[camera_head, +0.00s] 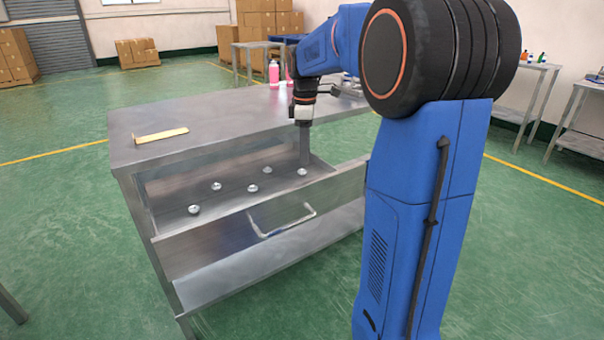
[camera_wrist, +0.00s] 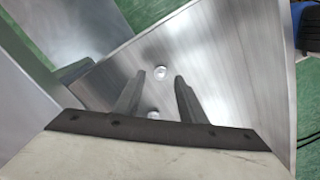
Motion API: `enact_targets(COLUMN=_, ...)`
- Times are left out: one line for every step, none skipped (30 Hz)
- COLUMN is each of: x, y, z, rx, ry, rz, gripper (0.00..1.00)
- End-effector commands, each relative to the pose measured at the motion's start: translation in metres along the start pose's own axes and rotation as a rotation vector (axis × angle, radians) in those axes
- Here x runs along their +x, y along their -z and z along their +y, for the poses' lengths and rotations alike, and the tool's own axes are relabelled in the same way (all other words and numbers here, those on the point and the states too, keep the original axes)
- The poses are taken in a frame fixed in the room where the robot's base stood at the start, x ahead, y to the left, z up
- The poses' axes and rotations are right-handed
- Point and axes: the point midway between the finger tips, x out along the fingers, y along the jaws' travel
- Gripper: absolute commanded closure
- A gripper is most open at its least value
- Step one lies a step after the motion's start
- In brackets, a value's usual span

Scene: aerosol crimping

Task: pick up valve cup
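Several small silvery valve cups lie spread on the floor of the open drawer (camera_head: 226,203) in the head view. The rightmost valve cup (camera_head: 302,172) is right beneath my gripper (camera_head: 304,164), which points down into the drawer. In the wrist view my gripper (camera_wrist: 160,77) has its two dark fingers apart, with nothing held between them. Another valve cup (camera_wrist: 152,114) shows between the fingers nearer the gripper base and is partly hidden. I cannot tell the exact height of the fingertips above the drawer floor.
The drawer's front panel with its handle (camera_head: 283,222) faces forward. The metal table top (camera_head: 220,115) overhangs the drawer behind and carries a yellow strip-like object (camera_head: 160,136). Pink bottles (camera_head: 274,73) stand at its back. Other valve cups (camera_head: 194,209) lie farther left.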

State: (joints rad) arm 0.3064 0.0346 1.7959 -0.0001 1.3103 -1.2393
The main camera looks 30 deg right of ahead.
Motion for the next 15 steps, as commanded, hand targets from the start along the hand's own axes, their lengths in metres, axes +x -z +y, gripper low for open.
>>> enact_targets(x=0.002, y=0.0, z=0.0, rx=0.0, ry=0.001, rz=0.0, gripper=0.63)
enact_targets(x=0.004, y=0.001, z=-0.001, rx=0.0, ry=0.001, rz=0.0, gripper=0.63)
enact_targets(x=0.008, y=0.002, z=-0.001, rx=-0.001, ry=0.002, rz=-0.001, gripper=0.63)
enact_targets(x=0.011, y=0.003, z=-0.002, rx=-0.001, ry=0.003, rz=-0.001, gripper=0.63)
enact_targets(x=0.015, y=0.004, z=-0.002, rx=-0.001, ry=0.002, rz=-0.001, gripper=0.63)
enact_targets(x=0.02, y=0.006, z=-0.002, rx=-0.001, ry=0.002, rz=-0.001, gripper=0.63)
enact_targets(x=0.024, y=0.007, z=-0.003, rx=-0.001, ry=0.003, rz=-0.001, gripper=0.63)
enact_targets(x=0.029, y=0.008, z=-0.003, rx=0.0, ry=0.003, rz=-0.001, gripper=0.63)
enact_targets(x=0.034, y=0.009, z=-0.004, rx=0.0, ry=0.002, rz=-0.001, gripper=0.63)
enact_targets(x=0.038, y=0.009, z=-0.003, rx=0.001, ry=0.003, rz=-0.001, gripper=0.63)
enact_targets(x=0.041, y=0.009, z=-0.003, rx=0.001, ry=0.002, rz=-0.001, gripper=0.63)
enact_targets(x=0.045, y=0.009, z=-0.003, rx=0.001, ry=0.002, rz=-0.001, gripper=0.63)
enact_targets(x=0.048, y=0.009, z=-0.003, rx=0.001, ry=0.002, rz=-0.001, gripper=0.63)
enact_targets(x=0.05, y=0.009, z=-0.003, rx=0.001, ry=0.002, rz=-0.001, gripper=0.63)
enact_targets(x=0.051, y=0.009, z=-0.003, rx=0.001, ry=0.002, rz=-0.001, gripper=0.63)
